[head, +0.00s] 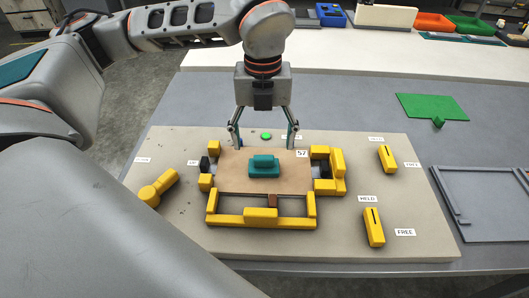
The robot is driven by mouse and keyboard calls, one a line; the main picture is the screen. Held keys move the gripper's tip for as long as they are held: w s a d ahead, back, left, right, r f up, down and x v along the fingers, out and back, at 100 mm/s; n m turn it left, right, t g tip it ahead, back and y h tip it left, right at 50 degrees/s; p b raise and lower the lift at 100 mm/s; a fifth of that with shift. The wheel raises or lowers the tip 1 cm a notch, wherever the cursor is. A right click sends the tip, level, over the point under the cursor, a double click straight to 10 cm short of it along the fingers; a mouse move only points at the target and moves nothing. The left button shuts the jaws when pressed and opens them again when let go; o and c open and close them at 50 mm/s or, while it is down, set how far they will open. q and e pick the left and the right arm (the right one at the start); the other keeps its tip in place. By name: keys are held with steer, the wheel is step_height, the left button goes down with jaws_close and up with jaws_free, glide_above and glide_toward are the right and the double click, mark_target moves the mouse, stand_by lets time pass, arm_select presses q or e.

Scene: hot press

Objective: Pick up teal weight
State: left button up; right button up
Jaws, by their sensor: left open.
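The teal weight (264,170) is a small block with a raised grip on top. It sits about the middle of a tan wooden board (231,180), which lies within a yellow frame (212,204). My left gripper (264,144) points down with its two fingers spread wide and nothing held. In the picture its tips lie above and to either side of the weight, near the board's far edge. I cannot tell how high above the board they are. My right gripper is not in view.
The press stands on a beige base plate (170,230). Yellow clamps stand right (387,158) and front right (374,227), and a yellow knob (152,194) is at left. A green button (266,136) shows between the fingers. A green plate (432,107) and grey tray (480,190) lie right.

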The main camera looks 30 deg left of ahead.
mark_target(264, 157)
arm_select(q)
step_height(264, 157, down, 2)
steer(key=shift+s+f, duration=0.1)
steer(key=shift+f, duration=0.15)
steer(key=shift+w+f, duration=0.15)
steer(key=shift+f, duration=1.15)
steer(key=shift+w+f, duration=0.1)
steer(key=shift+f, duration=1.2)
steer(key=shift+a, duration=0.1)
steer(key=c, duration=1.6)
steer(key=shift+c, duration=0.8)
steer(key=shift+r, duration=0.15)
